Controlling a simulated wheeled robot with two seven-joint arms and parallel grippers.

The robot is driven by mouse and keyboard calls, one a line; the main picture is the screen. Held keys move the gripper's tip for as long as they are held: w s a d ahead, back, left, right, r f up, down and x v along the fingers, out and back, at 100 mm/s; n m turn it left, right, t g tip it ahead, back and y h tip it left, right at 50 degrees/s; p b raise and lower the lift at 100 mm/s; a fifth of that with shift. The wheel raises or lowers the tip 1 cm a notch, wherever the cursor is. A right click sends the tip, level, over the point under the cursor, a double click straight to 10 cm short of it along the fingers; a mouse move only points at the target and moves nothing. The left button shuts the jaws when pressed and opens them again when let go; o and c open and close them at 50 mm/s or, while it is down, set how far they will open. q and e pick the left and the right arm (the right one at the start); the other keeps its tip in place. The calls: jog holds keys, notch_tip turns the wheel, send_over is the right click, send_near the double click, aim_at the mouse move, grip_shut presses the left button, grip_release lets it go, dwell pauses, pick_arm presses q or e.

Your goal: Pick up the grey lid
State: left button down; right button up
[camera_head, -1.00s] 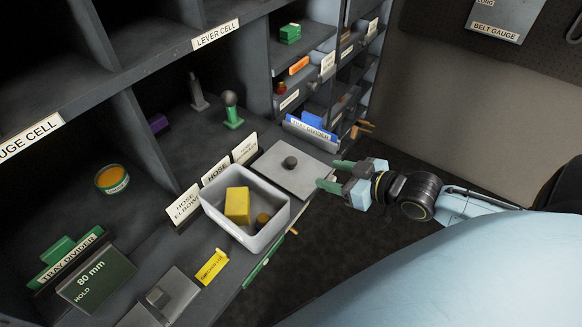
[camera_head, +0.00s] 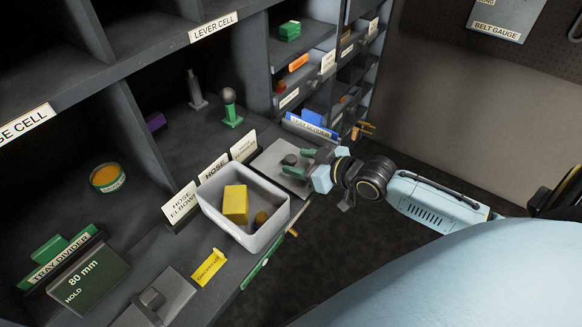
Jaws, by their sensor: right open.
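The grey lid (camera_head: 268,161) is a flat square plate with a dark round knob (camera_head: 289,159) on top. It lies on the shelf behind the grey bin. My right gripper (camera_head: 296,164) has green fingertips and is open, with its fingers at the knob, one on the far side and one on the near side. I cannot tell whether they touch the knob. The gripper covers the right part of the lid. My left gripper is not in view.
The grey bin (camera_head: 219,211) holds a yellow block (camera_head: 235,204) and a small orange-brown round piece (camera_head: 262,218). Upright label cards (camera_head: 180,203) stand left of it. Another grey plate with a knob (camera_head: 160,298) lies at the front. A blue divider (camera_head: 312,121) stands behind the lid.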

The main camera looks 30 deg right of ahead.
aim_at(295, 160)
jog(key=x, duration=0.2)
jog(key=shift+w+f, duration=0.1)
jog(key=shift+w, duration=0.25)
jog(key=shift+w+a+f+b, duration=0.1)
jog(key=shift+w+f+b, duration=0.05)
jog(key=shift+w+b, duration=0.2)
jog(key=shift+w+a, duration=0.1)
jog(key=shift+w, duration=0.05)
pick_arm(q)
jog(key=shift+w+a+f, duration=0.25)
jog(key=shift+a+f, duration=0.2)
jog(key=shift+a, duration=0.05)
pick_arm(e)
grip_shut()
